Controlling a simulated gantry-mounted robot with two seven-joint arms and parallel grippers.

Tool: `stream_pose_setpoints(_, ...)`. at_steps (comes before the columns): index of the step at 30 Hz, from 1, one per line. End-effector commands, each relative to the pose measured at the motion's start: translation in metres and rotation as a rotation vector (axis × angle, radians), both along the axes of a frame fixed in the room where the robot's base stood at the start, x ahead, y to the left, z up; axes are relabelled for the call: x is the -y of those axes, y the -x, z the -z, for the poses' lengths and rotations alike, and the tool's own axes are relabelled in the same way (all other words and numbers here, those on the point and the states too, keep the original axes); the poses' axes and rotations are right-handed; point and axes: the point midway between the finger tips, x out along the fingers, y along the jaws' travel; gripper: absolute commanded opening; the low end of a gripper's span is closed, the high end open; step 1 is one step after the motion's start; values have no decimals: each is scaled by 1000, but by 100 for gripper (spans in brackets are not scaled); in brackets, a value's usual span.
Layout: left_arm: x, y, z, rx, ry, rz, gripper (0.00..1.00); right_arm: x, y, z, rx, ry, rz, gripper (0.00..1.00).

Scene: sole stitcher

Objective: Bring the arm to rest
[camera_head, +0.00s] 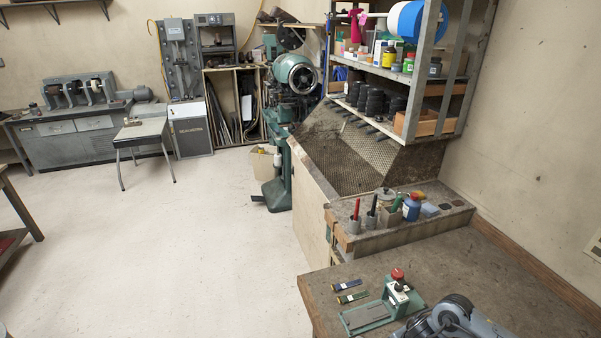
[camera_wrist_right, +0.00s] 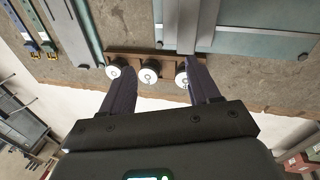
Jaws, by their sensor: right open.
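My right arm (camera_head: 455,318) enters the head view at the bottom right, low over the workbench (camera_head: 480,275). In the right wrist view my right gripper (camera_wrist_right: 160,72) has its two dark fingers spread apart. A small brown rack (camera_wrist_right: 128,60) with three white-topped spools lies beyond the fingertips. The middle spool (camera_wrist_right: 148,75) shows between the fingers, and the outer spools are partly behind or beside them. I cannot tell whether the fingers touch any spool. My left gripper is not in view.
A green device with a red knob (camera_head: 397,277) stands beside my right arm. Cups and bottles (camera_head: 385,212) stand on the raised ledge behind. The bench's right part is clear.

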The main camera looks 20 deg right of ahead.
Motion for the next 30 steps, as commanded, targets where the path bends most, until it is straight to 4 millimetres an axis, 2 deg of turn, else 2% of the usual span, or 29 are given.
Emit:
stream_pose_setpoints(1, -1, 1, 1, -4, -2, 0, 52, -27, 2, 8, 27, -26, -11, 61)
stream_pose_setpoints(2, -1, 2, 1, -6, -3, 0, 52, -42, 2, 10, 47, -40, -11, 61)
stream_pose_setpoints(3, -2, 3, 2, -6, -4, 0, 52, -66, 4, 14, 78, -65, -9, 61)
stream_pose_setpoints(7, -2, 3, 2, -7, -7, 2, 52, -153, 16, 14, 192, -180, 64, 61)
stream_pose_setpoints(9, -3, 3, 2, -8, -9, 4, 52, -189, 26, 5, 243, -249, 157, 61)
stream_pose_setpoints(12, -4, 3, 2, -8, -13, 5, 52, -221, 44, -14, 285, -336, 342, 61)
stream_pose_setpoints(14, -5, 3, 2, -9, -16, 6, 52, -227, 56, -26, 290, -378, 477, 61)
stream_pose_setpoints(17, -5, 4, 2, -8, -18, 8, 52, -221, 81, -41, 268, -421, 720, 61)
stream_pose_setpoints(21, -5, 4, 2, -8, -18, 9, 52, -195, 118, -52, 200, -433, 1022, 61)
stream_pose_setpoints(30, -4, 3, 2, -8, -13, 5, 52, -142, 206, -60, 14, -382, 1514, 61)
